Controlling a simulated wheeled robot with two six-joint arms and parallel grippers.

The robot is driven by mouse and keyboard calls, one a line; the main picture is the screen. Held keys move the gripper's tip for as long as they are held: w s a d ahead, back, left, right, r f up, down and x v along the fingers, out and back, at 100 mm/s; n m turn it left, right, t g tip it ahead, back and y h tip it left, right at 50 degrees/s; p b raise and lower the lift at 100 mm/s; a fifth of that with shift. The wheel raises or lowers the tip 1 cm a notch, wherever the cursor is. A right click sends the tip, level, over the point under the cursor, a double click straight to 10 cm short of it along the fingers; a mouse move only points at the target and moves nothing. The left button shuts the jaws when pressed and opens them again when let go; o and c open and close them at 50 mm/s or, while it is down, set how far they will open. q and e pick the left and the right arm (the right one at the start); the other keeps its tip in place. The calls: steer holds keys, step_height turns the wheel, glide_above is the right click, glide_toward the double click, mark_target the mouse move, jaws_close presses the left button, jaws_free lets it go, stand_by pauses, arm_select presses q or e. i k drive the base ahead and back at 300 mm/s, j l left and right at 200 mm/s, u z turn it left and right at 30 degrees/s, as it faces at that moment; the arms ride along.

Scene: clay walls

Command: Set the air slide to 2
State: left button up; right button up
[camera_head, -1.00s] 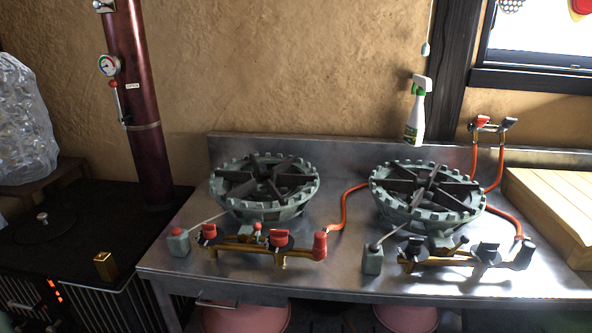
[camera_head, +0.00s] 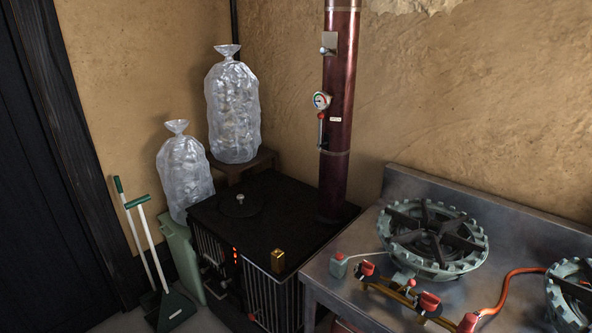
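The black stove (camera_head: 300,205) stands in the corner, left of the steel counter, with a dark red flue pipe (camera_head: 338,170) rising from its top. Its front has vertical bars and a small orange-red glow (camera_head: 235,254). Small metal fittings (camera_head: 222,285) sit low on the front; I cannot tell which is the air slide, and no number is readable. A brass block (camera_head: 277,260) sits at the stove's front right edge. The pipe carries a round gauge (camera_head: 321,100) and a red-tipped lever (camera_head: 321,116) beside a small white label. Neither of my grippers is in view.
Two clear bags (camera_head: 233,108) (camera_head: 184,172) stand behind and left of the stove. A green dustpan (camera_head: 174,308) and brush handles (camera_head: 130,225) stand at its left. The steel counter (camera_head: 365,215) with gas burners (camera_head: 432,236) adjoins on the right. Some grey floor shows at front left.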

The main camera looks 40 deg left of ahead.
mark_target(202, 271)
steer(key=u, duration=1.8)
steer(key=i+j, duration=0.75)
